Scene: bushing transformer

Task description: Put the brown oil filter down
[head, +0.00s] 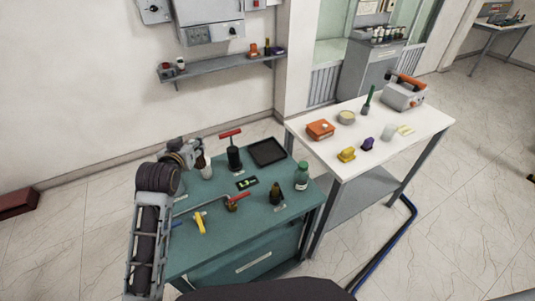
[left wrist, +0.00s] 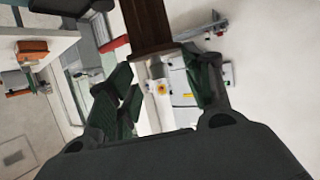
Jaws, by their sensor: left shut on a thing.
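The brown oil filter (left wrist: 148,25) shows as a dark brown block at the top of the left wrist view, at the fingertips of my left gripper (left wrist: 160,68). The gripper is shut on it. In the head view my left gripper (head: 196,157) is over the back left part of the green workbench (head: 215,245). A small dark brown piece of the filter (head: 201,161) shows at its tip, mostly hidden by the gripper. I cannot tell how far it is above the bench. My right gripper is in neither view.
The bench holds a black pump with a red handle (head: 234,155), a black tray (head: 267,151), a green bottle (head: 301,177), a dark bottle (head: 277,195) and a yellow-handled tool (head: 199,223). A white table (head: 415,130) stands to the right. Small bare patches lie between the bench items.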

